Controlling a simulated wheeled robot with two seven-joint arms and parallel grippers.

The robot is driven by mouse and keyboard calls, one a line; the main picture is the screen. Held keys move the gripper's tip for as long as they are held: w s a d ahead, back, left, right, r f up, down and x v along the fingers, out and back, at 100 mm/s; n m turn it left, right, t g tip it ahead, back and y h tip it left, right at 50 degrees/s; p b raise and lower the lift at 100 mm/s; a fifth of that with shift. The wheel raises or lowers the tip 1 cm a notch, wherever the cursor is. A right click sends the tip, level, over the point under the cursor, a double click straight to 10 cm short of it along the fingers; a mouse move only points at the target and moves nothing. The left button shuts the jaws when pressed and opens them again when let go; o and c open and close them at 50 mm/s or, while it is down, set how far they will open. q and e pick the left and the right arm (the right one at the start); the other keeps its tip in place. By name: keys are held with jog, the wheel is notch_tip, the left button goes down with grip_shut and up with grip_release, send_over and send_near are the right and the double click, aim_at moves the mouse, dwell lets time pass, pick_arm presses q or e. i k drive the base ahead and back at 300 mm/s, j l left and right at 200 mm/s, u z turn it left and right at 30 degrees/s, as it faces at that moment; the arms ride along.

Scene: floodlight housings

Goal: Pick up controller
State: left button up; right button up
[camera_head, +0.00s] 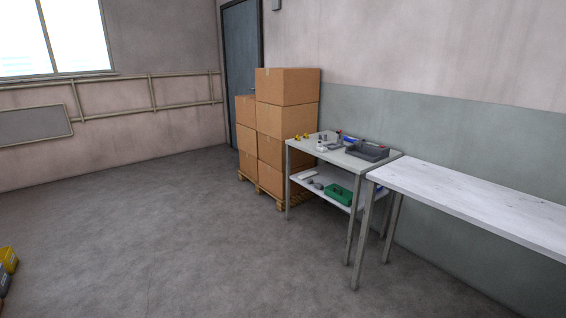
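Neither of my grippers shows in the head view. I cannot make out a controller for certain. Several small items lie on the top of a grey two-level table (385,170) against the right wall, too small to identify. Among them are a dark grey tray (367,151), a blue item (349,139), small yellow items (301,137) and a whitish item (321,146). The lower shelf (326,199) bears a green container (340,193) and small grey and white items.
A long, empty white table (470,200) stands to the right of the two-level table. Stacked cardboard boxes (287,120) stand on a wooden pallet (265,190) behind it.

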aim_at(320, 147)
jog(key=i+j, duration=0.1)
jog(key=i, duration=2.95)
jog(key=l+z, duration=0.05)
jog(key=l, duration=0.05)
